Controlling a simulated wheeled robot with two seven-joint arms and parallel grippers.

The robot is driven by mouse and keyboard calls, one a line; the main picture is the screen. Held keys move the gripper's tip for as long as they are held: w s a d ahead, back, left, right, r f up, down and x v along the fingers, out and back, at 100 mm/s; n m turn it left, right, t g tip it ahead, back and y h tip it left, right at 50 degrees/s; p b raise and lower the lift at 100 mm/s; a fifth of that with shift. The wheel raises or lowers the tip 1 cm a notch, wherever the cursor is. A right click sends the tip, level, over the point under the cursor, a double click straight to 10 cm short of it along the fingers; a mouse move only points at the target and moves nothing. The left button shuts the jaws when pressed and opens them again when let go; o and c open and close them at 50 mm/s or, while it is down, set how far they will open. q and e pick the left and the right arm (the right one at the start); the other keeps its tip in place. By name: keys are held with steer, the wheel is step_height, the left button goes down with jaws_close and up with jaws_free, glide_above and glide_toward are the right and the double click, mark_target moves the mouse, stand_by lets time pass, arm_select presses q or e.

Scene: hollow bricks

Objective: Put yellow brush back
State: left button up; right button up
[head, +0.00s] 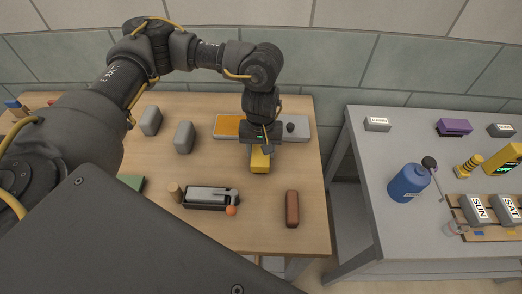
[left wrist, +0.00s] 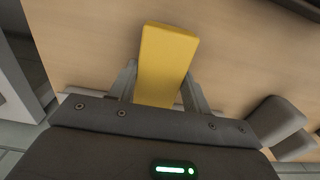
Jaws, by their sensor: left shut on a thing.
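The yellow brush (head: 260,163) shows as a plain yellow block below my left gripper (head: 260,148), toward the back right of the wooden table. In the left wrist view the yellow brush (left wrist: 167,60) lies between the two fingers of my left gripper (left wrist: 160,92), which is shut on it. Its far end sticks out beyond the fingers. Whether it touches the tabletop or hangs just above it I cannot tell. Any bristles are hidden. My right gripper is not in view.
A grey tray (head: 302,133) with an orange section lies behind the gripper. A black tray (head: 206,206), an orange ball (head: 231,210) and a brown block (head: 292,209) lie in front. Grey blocks (head: 184,137) stand left. A grey table (head: 365,185) with a blue bottle (head: 408,183) stands right.

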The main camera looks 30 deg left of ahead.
mark_target(261, 152)
arm_select(q)
steer(key=shift+f+b, duration=0.25)
steer(key=shift+b, duration=0.05)
steer(key=o, duration=0.9)
steer(key=shift+r, duration=0.1)
steer(key=shift+o, duration=0.2)
steer(key=shift+r+p, duration=0.2)
steer(key=shift+p, duration=0.1)
step_height(261, 152, up, 12)
steer(key=b, duration=0.2)
